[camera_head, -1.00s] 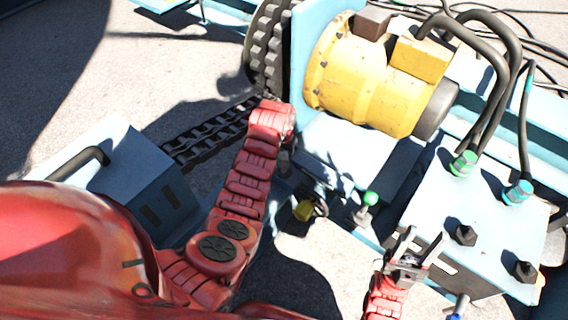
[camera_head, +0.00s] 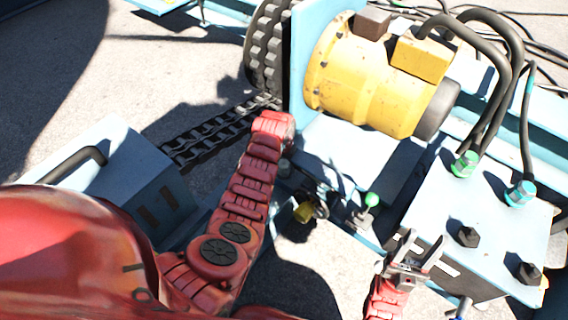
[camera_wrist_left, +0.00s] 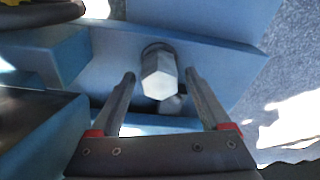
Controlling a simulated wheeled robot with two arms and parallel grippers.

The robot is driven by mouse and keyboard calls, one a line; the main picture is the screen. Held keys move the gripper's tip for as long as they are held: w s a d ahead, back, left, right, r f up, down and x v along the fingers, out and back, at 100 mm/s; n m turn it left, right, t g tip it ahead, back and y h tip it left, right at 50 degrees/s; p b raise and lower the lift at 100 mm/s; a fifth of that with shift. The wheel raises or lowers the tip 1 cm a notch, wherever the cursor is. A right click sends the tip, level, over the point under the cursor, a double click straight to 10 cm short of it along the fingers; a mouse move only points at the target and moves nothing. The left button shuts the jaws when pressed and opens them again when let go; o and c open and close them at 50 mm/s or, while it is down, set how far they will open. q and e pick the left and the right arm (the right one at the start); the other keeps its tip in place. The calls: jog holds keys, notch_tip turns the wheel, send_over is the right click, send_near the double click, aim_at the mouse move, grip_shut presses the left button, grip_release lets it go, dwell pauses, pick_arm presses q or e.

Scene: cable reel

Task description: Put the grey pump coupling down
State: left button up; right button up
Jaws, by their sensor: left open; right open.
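In the left wrist view a grey hexagonal piece (camera_wrist_left: 158,76), which looks like the pump coupling, stands on a blue surface with a dark ring at its far end. My left gripper (camera_wrist_left: 159,73) is open, with one finger on each side of the piece and visible gaps to both. In the head view my left arm reaches toward the blue frame below the yellow motor, and its fingers are hidden there. My right gripper (camera_head: 414,249) is open and empty beside the front edge of the blue valve box.
The yellow motor (camera_head: 365,80) sits above the blue frame. The blue valve box (camera_head: 480,225) carries black hoses with green and teal fittings (camera_head: 520,193). A green-topped lever (camera_head: 371,200) stands nearby. A blue case (camera_head: 115,165) with a black handle is at the left.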

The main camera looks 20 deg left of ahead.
aim_at(283, 166)
pick_arm(q)
notch_tip(283, 166, up, 12)
jog(key=s+p, duration=0.1)
jog(key=p, duration=0.2)
jog(key=shift+s, duration=0.3)
jog(key=shift+r, duration=0.1)
dwell(0.4)
